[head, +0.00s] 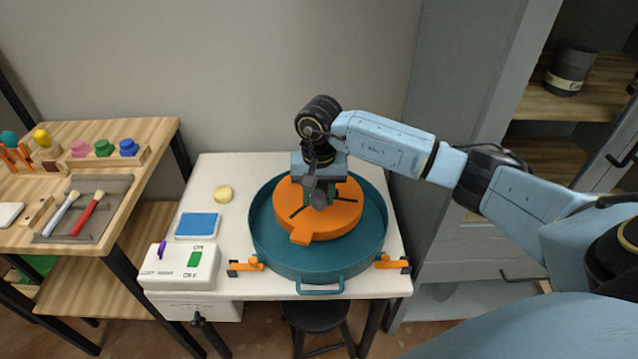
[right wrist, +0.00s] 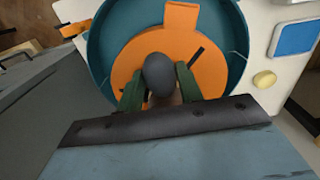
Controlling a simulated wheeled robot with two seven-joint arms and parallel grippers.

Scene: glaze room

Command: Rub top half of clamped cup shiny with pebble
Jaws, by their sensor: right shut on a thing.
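My right gripper (head: 319,195) is over the middle of the orange wheel disc (head: 340,222), pointing down. Its green fingers are shut on a dark grey, smooth, oval pebble, which shows between the fingertips in the right wrist view (right wrist: 158,75). The gripper also shows there (right wrist: 158,88). A small tan-brown patch shows between the fingers behind the pebble; I cannot tell whether it is the cup. The clamped cup is otherwise hidden by my gripper, so I cannot tell whether the pebble touches it. Dark slots show on the disc. My left gripper is not in view.
A teal basin (head: 262,250) surrounds the disc on the white table (head: 225,167). To its left are a blue pad (head: 197,225), a yellow round piece (head: 223,194) and a switch box (head: 180,268). A wooden bench (head: 140,142) with tools stands further left; a grey cabinet (head: 463,130) stands right.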

